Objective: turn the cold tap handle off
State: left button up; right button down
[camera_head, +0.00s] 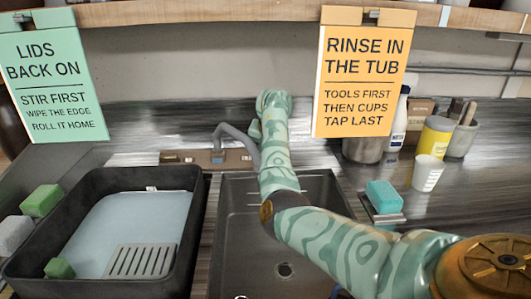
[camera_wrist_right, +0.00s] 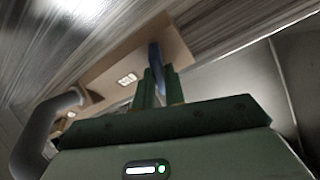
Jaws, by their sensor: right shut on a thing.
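The cold tap handle (camera_wrist_right: 154,56) is a thin blue lever in the right wrist view, standing against the tan tap plate (camera_wrist_right: 105,62). My right gripper (camera_wrist_right: 159,84) is shut on it, with a dark green finger on each side. In the head view my right arm reaches over the sink to the back, and it hides the handle and the gripper's fingertips. The grey tap spout (camera_head: 236,137) curves up just left of my arm; it also shows in the right wrist view (camera_wrist_right: 42,122). My left gripper is not in view.
The dark sink (camera_head: 241,244) lies below my arm. A black tub of pale water (camera_head: 198,224) with a grey grate stands left. A teal sponge (camera_head: 384,196), a white cup (camera_head: 428,172) and bottles stand on the right counter. Two signs hang above.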

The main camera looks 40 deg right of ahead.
jog(key=m, duration=0.1)
jog(key=m+b, duration=0.2)
jog(key=m, duration=0.1)
jog(key=shift+f+t, duration=0.25)
jog(key=shift+t, duration=0.15)
jog(key=m+b, duration=0.1)
jog(key=m, duration=0.1)
jog(key=shift+m+t, duration=0.3)
jog(key=m+b, duration=0.3)
jog(key=shift+s+f+t, duration=0.1)
jog(key=shift+t, duration=0.3)
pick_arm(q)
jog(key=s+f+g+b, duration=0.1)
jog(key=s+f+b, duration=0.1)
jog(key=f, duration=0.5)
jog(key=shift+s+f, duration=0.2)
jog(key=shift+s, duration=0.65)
pick_arm(e)
jog(key=shift+m+t, duration=0.3)
jog(key=shift+m, duration=1.4)
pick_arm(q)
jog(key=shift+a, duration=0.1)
pick_arm(e)
jog(key=shift+r, duration=0.2)
jog(key=c, duration=1.5)
grip_release()
jog(key=shift+o, duration=0.2)
